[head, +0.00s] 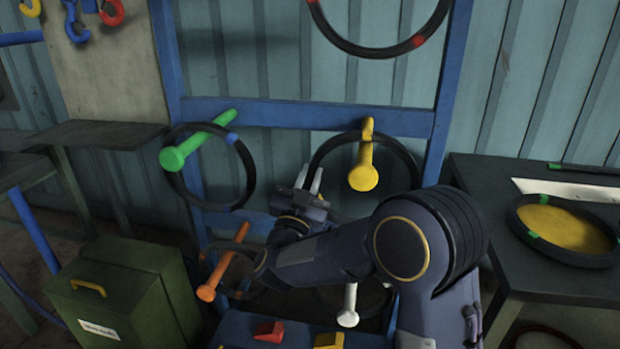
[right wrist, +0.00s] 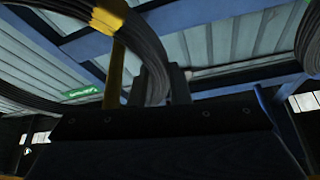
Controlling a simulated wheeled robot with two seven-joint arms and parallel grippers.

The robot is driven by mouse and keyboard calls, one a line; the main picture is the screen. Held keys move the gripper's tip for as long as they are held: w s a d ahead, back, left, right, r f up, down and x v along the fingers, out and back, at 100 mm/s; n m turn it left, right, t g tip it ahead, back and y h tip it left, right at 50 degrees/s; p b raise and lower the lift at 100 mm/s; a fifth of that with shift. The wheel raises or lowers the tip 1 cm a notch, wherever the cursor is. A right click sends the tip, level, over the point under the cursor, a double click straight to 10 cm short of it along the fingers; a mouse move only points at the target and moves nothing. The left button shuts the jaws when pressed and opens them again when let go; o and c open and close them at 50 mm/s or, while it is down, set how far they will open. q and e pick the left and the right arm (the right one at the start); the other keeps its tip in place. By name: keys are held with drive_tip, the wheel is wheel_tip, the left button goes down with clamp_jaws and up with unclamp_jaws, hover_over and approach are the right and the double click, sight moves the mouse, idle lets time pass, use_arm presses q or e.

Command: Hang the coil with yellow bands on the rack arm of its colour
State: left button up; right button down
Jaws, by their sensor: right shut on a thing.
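The black coil with yellow bands (head: 412,160) is upright around the yellow rack arm (head: 363,177) in the head view. Its top passes by the arm; I cannot tell whether it rests on it. My right gripper (head: 309,186) is shut on the coil's left side. In the right wrist view the coil (right wrist: 150,55) runs between the fingers (right wrist: 167,84), with a yellow band close to the yellow arm (right wrist: 116,72). My forearm hides the coil's lower part. My left gripper is not in view.
A coil with a blue band (head: 248,170) hangs at the green arm (head: 190,148). A red-banded coil (head: 375,51) is above. An orange arm (head: 222,262) and a white arm (head: 348,306) are below. A green-banded coil (head: 532,238) lies on the right table.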

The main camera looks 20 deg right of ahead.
drive_tip(key=shift+f+b, duration=0.15)
drive_tip(key=shift+b, duration=0.35)
idle(0.3)
drive_tip(key=c, duration=1.3)
unclamp_jaws()
drive_tip(key=shift+f, duration=0.2)
drive_tip(key=v, duration=0.7)
drive_tip(key=shift+s+a, duration=0.3)
drive_tip(key=shift+s, duration=0.05)
drive_tip(key=s+a+b, duration=0.3)
drive_tip(key=s+a, duration=0.2)
drive_tip(key=s, duration=0.4)
drive_tip(key=shift+s+a, duration=0.2)
drive_tip(key=shift+a, duration=0.2)
